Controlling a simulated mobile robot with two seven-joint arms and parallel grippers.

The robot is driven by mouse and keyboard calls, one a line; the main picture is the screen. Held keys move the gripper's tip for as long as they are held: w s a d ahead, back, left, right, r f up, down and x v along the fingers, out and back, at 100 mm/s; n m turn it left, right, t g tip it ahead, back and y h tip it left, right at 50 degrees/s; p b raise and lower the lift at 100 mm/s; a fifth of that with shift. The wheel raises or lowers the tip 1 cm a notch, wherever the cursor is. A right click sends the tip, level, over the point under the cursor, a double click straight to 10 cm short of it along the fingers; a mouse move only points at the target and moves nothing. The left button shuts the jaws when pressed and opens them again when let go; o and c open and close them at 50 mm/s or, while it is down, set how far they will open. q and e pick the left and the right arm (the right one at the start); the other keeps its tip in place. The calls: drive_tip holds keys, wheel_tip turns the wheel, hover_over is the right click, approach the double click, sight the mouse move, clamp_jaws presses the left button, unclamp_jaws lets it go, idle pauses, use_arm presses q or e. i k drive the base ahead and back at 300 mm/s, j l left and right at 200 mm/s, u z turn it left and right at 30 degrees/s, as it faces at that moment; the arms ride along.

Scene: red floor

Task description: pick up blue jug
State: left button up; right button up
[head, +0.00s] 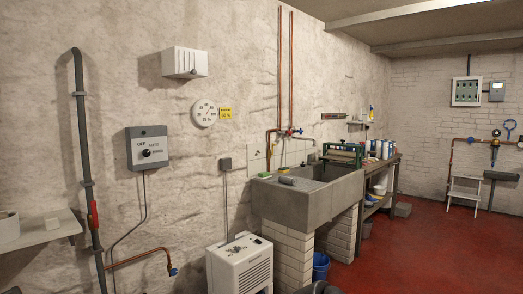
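No object is clearly recognisable as a blue jug. A blue bucket-like vessel (320,266) stands on the red floor below the stone sink, beside its white brick support. Its lower part is cut by dark shapes at the bottom edge, and I cannot tell whether it is a jug. Several small white and blue containers (386,149) stand on the bench right of the sink, too small to identify. Neither of my grippers is recognisable in the head view.
The grey stone sink (300,203) stands against the wall on brick supports. A white dehumidifier-like unit (240,266) stands left of it. A wooden bench (369,191) is to the right. A small white step stool (463,192) stands at the far wall. Red floor (420,245) is open at right.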

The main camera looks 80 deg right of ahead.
sight(352, 150)
drive_tip(key=l+z, duration=0.1)
drive_tip(key=z, duration=0.35)
drive_tip(key=l+z, duration=0.1)
drive_tip(key=z, duration=0.75)
drive_tip(key=l+z, duration=0.15)
drive_tip(key=l, duration=0.2)
drive_tip(key=i+l+z, duration=0.15)
drive_tip(key=l, duration=0.15)
drive_tip(key=i+l+z, duration=0.3)
drive_tip(key=l+z, duration=0.2)
drive_tip(key=i+l+z, duration=0.15)
drive_tip(key=l+z, duration=0.15)
drive_tip(key=i+l+z, duration=0.15)
drive_tip(key=z, duration=0.15)
drive_tip(key=i+l+z, duration=0.45)
drive_tip(key=i+z, duration=0.6)
drive_tip(key=i, duration=1.35)
drive_tip(key=i+u, duration=0.15)
drive_tip(key=i, duration=0.55)
drive_tip(key=i+l+u, duration=0.1)
drive_tip(key=i+l, duration=0.15)
drive_tip(key=i, duration=0.4)
drive_tip(key=i+l+u, duration=0.1)
drive_tip(key=i+u, duration=0.25)
drive_tip(key=i+l+u, duration=0.2)
drive_tip(key=i+u, duration=0.15)
drive_tip(key=i+l+u, duration=0.35)
